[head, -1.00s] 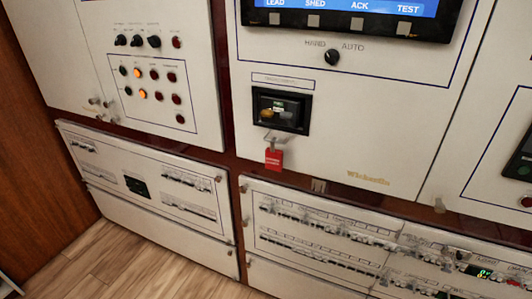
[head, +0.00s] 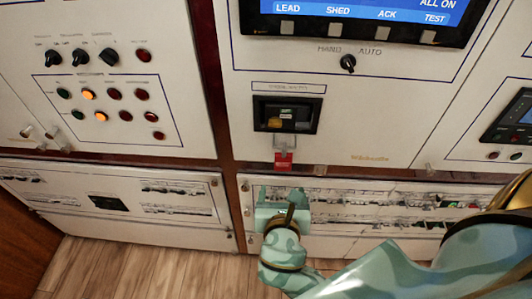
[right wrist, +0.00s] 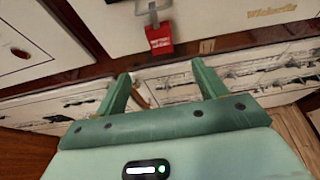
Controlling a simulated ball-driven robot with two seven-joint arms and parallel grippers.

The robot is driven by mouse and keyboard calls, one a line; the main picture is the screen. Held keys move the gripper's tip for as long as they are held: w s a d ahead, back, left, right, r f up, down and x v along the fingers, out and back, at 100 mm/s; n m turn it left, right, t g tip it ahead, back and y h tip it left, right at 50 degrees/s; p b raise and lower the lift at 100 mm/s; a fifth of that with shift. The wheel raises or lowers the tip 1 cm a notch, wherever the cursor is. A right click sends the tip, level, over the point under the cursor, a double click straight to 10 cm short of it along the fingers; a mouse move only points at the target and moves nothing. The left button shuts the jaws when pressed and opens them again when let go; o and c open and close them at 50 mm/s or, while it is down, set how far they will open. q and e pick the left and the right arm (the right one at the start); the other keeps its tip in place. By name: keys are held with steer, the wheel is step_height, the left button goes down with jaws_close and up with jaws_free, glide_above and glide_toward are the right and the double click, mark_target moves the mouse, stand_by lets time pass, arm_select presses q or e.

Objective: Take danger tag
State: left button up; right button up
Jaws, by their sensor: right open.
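The red danger tag (head: 283,160) hangs on the white cabinet front below a black recessed breaker (head: 287,113). A clear or grey hanger piece (head: 285,141) shows just above the tag. My right gripper (head: 283,194) is below the tag in the head view, not touching it as far as I can see. In the right wrist view the tag (right wrist: 159,38) is ahead of and above the gap between the fingertips of my open, empty right gripper (right wrist: 160,80). My left gripper is not in view.
Lower breaker panels with rows of small switches (head: 370,200) lie behind my right gripper. A HAND/AUTO knob (head: 348,64) and a blue-lit screen (head: 360,14) are above. A panel with lit buttons (head: 100,117) is at left. Wooden floor (head: 130,265) is in front.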

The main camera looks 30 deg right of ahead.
mark_target(283, 164)
steer(key=b+x, duration=0.1)
steer(key=x, duration=0.8)
steer(key=shift+w+d+f, duration=0.1)
steer(key=shift+f, duration=0.2)
steer(key=shift+w+d+f, duration=0.15)
steer(key=shift+w+d, duration=0.2)
steer(key=shift+w, duration=0.1)
steer(key=b+x, duration=0.1)
steer(key=x, duration=0.4)
steer(key=shift+a, duration=0.1)
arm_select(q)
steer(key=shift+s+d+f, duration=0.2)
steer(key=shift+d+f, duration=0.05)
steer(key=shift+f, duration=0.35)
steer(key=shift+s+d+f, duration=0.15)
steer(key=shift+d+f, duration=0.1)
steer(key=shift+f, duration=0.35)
arm_select(e)
steer(key=c, duration=1.1)
